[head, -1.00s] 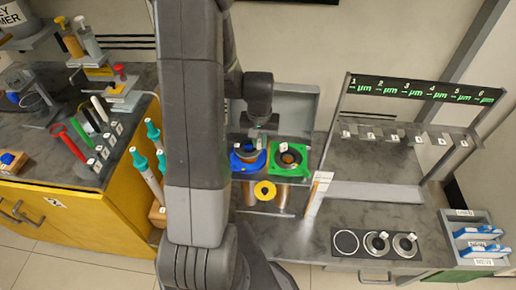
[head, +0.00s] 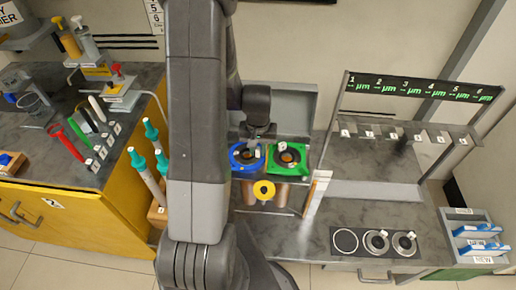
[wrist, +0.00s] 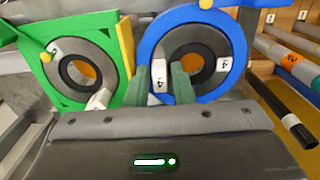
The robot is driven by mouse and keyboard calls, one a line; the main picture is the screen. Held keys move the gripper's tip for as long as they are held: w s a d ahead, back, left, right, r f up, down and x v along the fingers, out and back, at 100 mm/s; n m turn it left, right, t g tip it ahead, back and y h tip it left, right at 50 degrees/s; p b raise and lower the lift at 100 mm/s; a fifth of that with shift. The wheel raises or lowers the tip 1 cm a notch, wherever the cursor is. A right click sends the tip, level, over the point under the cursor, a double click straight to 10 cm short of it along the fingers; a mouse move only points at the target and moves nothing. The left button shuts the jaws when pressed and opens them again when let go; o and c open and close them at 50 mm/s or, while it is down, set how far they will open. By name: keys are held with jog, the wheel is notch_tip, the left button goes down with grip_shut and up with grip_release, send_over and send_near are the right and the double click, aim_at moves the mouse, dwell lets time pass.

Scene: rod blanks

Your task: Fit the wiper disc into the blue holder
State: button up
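The blue holder (wrist: 240,48) is a ring at the upper right of the wrist view. It also shows in the head view (head: 234,164), left of the green holder. The grey wiper disc (wrist: 196,37) lies inside the blue ring, with an orange centre and white tabs marked 4; it looks about level, but I cannot tell whether it is fully down. My gripper (wrist: 162,84) is at the disc's near left edge, its green-grey fingers apart on either side of one white tab. A small gap shows beside the tab. In the head view my arm partly hides the holder.
A green holder (wrist: 72,18) with another grey disc stands close on the left in the wrist view. A black rod (wrist: 283,112) lies at right. A numbered rack (head: 415,90) and several round seats (head: 376,243) are at the right of the bench.

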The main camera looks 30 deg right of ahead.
notch_tip(320, 180, up, 12)
jog(key=shift+r+p, duration=0.15)
jog(key=shift+p, duration=0.3)
dwell(0.4)
notch_tip(320, 180, down, 12)
jog(key=shift+f+b, duration=0.2)
jog(key=shift+b, duration=0.15)
jog(key=shift+r, duration=1)
jog(key=shift+f, duration=0.1)
